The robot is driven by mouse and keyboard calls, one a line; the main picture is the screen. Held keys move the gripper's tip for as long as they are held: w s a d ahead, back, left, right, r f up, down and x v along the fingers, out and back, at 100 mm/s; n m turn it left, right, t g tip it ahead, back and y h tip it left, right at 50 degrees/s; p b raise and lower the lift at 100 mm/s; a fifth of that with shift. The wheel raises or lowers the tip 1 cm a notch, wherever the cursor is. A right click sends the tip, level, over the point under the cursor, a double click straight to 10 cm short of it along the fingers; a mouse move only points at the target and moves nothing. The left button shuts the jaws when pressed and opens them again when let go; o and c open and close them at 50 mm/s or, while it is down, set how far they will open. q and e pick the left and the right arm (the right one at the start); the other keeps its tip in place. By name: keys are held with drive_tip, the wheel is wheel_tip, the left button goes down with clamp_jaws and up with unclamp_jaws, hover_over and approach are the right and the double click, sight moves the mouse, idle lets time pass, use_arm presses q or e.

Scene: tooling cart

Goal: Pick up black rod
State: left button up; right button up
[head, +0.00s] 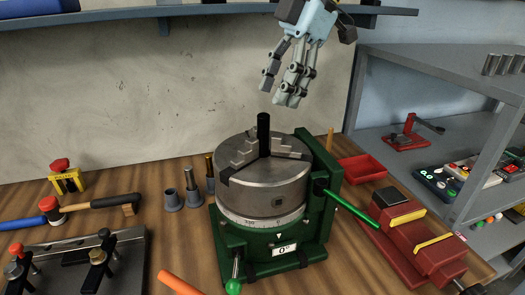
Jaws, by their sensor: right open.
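The black rod (263,134) stands upright in the centre of the metal three-jaw chuck (270,185), which sits on a green rotary base (262,240). My right gripper (280,95) hangs from the top of the head view, fingers pointing down. It is open and empty, above the chuck, and appears above and slightly right of the rod's top, apart from it. The rod's lower end is hidden in the chuck jaws. My left gripper is not in view.
A red vise (412,238) and red tray (362,168) stand to the right, beside a grey shelf (440,65). Grey holders (173,200) with upright pins stand left of the chuck. A hammer (90,208) and clamp fixture (75,260) lie further left. A green handle (350,208) sticks out rightward.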

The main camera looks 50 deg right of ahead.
sight(267, 115)
drive_tip(key=shift+x, duration=3.05)
drive_tip(key=shift+s, duration=0.1)
clamp_jaws()
